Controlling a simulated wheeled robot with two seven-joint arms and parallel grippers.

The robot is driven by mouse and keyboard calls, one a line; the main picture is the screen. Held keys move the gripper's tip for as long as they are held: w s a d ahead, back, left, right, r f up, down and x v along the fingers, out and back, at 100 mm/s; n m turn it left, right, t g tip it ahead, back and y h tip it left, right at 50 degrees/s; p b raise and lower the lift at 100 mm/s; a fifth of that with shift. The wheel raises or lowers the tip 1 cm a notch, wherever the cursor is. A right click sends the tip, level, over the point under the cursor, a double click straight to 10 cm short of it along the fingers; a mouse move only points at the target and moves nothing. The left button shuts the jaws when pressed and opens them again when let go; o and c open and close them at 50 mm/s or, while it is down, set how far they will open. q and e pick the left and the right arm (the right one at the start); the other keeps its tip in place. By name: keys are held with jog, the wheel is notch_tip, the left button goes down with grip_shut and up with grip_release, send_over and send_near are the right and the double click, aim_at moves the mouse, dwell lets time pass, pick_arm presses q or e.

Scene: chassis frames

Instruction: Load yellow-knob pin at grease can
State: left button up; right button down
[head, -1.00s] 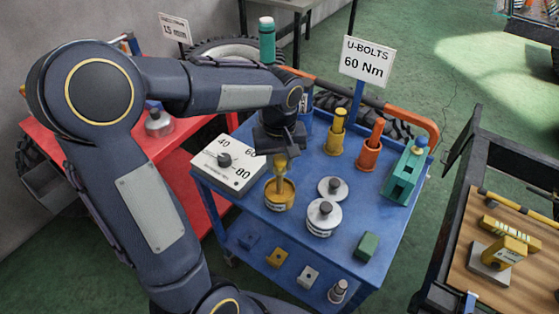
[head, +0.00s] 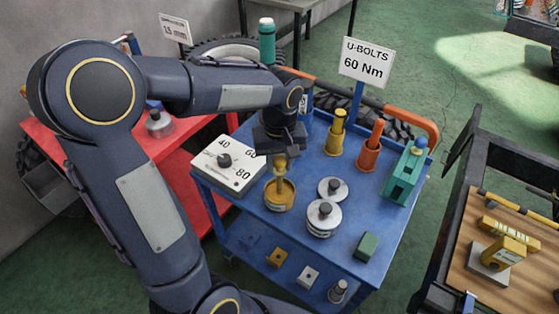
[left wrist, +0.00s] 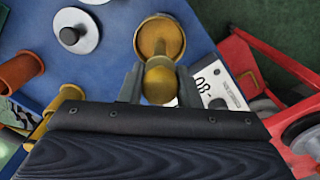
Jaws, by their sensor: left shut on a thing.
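The yellow-knob pin is held upright in my left gripper (head: 280,152). Its yellow knob (left wrist: 160,82) shows between the two fingers in the left wrist view. Its lower part (head: 280,174) points down at the open yellow can (head: 279,199), which I take for the grease can. The can stands on the blue cart top, and it also shows in the left wrist view (left wrist: 174,40). The pin's lower end overlaps the can's mouth, and I cannot tell how deep it reaches. My right gripper is not in view.
A white dial box (head: 229,165) stands left of the can. A silver tin (head: 322,222) and a flat disc (head: 325,192) with black knobs stand to its right. Yellow (head: 334,143) and orange (head: 368,155) holders and a teal fixture (head: 402,180) stand farther back.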

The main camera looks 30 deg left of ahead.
pick_arm(q)
jog(key=shift+r+p, duration=2.6)
jog(key=shift+r, duration=0.8)
